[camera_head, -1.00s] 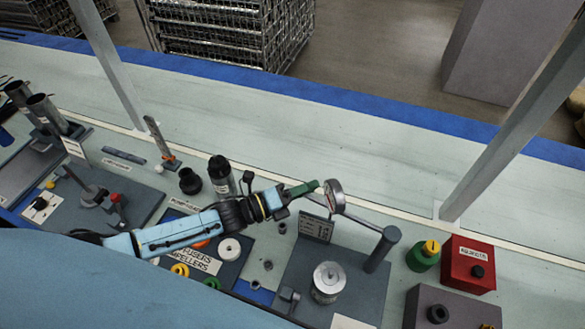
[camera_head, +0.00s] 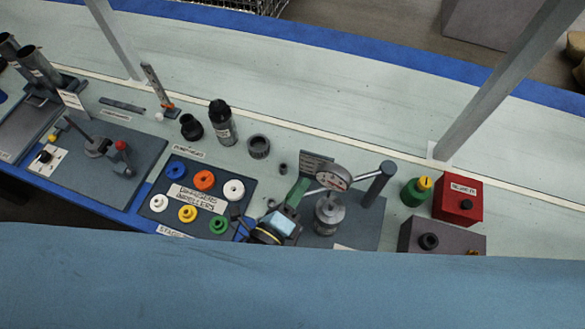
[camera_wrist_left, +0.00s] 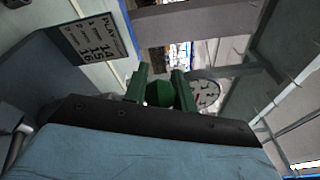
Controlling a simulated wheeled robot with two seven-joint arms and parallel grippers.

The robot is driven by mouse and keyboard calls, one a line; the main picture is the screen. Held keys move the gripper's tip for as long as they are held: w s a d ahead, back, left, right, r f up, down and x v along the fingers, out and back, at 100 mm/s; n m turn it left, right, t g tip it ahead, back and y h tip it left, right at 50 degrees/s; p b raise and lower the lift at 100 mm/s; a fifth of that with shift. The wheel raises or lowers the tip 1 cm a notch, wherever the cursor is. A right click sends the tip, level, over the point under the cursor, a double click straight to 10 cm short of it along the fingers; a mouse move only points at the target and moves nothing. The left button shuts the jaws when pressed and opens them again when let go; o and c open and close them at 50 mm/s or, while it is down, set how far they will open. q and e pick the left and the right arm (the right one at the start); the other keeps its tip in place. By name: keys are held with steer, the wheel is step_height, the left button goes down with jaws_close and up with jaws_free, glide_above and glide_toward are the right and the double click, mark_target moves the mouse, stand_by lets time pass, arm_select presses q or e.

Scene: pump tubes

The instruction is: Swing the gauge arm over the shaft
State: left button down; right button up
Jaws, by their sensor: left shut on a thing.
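The round gauge (camera_head: 333,178) has a white dial and sits on a thin arm that runs left from a dark upright post (camera_head: 381,178). The shaft (camera_head: 328,214) is a silvery stepped cylinder standing on a dark plate. In the head view the gauge appears just above the shaft's top end; the height gap cannot be told. My left gripper (camera_head: 298,192) has green fingers and is beside the gauge on its left. In the left wrist view a green knob (camera_wrist_left: 159,94) is between the fingers, with the gauge (camera_wrist_left: 205,93) just right of them. My right gripper is not in view.
A mat with coloured rings (camera_head: 204,180) lies left of the gauge plate. A green bottle (camera_head: 413,192), a red box (camera_head: 460,198) and a grey box (camera_head: 425,238) stand to the right. A label plate (camera_head: 318,166) stands behind the gauge. The bench behind is mostly clear.

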arm_select(q)
steer(key=shift+s+d+f, duration=0.1)
steer(key=shift+s+d, duration=0.15)
steer(key=shift+s, duration=0.55)
steer(key=shift+s+d, duration=0.25)
steer(key=shift+s, duration=0.55)
steer(key=c, duration=1.5)
jaws_free()
steer(key=o, duration=0.4)
steer(key=shift+s+a, duration=0.1)
